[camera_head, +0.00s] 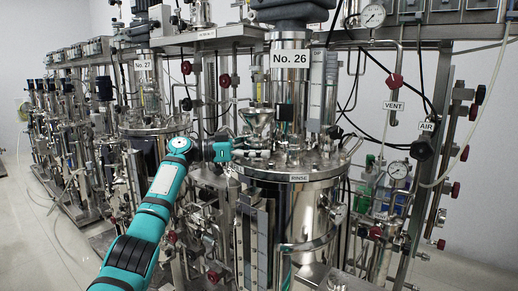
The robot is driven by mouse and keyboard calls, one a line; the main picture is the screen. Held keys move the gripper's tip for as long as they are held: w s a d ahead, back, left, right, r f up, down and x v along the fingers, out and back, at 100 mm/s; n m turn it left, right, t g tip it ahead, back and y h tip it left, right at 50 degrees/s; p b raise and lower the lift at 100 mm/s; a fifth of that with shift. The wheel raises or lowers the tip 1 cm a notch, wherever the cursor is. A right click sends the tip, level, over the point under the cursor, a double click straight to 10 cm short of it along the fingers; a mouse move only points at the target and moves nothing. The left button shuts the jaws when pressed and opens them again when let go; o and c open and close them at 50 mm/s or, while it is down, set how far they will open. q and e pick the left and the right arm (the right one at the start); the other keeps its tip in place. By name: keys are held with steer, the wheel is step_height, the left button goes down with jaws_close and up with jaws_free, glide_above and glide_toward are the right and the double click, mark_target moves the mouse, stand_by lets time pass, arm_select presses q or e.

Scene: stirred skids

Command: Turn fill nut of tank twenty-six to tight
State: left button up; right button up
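Tank No. 26 (318,190) is the large steel vessel in the middle, with its "No. 26" label (290,58) on the column above the lid. Its lid (300,168) carries several fittings and bolts, and a "RINSE" tag (299,178) is on the rim. A metal funnel-like fitting (257,118) stands at the lid's left; I cannot tell which fitting is the fill nut. My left gripper (238,144) is at the left edge of the lid, beside these fittings. Its fingers are too small and blended to read. My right gripper is not in view.
Tank No. 27 (150,125) and more skids stand to the left. Red valve knobs (225,80) and pipes crowd behind my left wrist. Free floor (25,235) shows at far left.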

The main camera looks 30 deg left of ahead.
arm_select(q)
steer(key=v, duration=1.2)
stand_by(0.5)
